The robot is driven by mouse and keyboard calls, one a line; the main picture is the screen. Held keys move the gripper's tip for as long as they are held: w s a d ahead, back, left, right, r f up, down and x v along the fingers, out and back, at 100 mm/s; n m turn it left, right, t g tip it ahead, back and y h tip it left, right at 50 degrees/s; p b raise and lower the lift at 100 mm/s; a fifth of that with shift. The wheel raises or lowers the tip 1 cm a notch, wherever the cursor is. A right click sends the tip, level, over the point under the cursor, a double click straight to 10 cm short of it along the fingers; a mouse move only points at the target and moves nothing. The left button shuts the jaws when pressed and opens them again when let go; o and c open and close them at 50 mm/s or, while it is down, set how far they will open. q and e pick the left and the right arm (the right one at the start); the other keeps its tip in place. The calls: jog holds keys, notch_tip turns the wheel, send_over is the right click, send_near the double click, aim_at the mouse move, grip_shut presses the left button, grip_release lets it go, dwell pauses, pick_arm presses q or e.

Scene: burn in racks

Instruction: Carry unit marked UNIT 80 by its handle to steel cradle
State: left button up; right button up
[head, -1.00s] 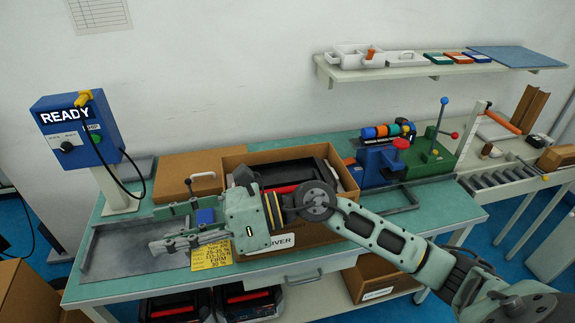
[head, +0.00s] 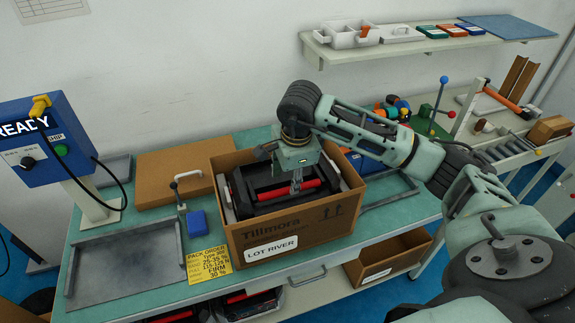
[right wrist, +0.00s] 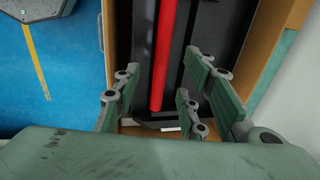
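A black unit with a red handle (head: 272,192) sits inside an open cardboard box (head: 300,232); no UNIT 80 mark is legible. My right gripper (head: 297,186) points down over the box at the handle. In the right wrist view the right gripper (right wrist: 162,92) is open, its fingers apart on either side of the line of the red handle (right wrist: 164,50). No grip on it shows. A grey steel tray with raised edges (head: 125,268), apparently the cradle, lies empty at the bench's left. My left gripper is not in view.
A READY control box (head: 42,142) with a hanging cable stands at the left. A blue block (head: 197,223), a small clamp and a yellow pack order card (head: 208,262) lie between tray and box. More black-and-red units (head: 250,303) sit below the bench.

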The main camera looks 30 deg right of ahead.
aim_at(288, 188)
jog(key=f, duration=0.2)
jog(key=w+f+p, duration=0.1)
jog(key=shift+f, duration=0.4)
jog(key=shift+w+f, duration=0.1)
jog(key=shift+f, duration=0.5)
jog(key=c, duration=0.5)
grip_shut()
jog(key=shift+c, duration=1.1)
grip_release()
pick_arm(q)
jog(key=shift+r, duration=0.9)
pick_arm(e)
jog(key=shift+d+r, duration=0.1)
jog(key=shift+c, duration=1.3)
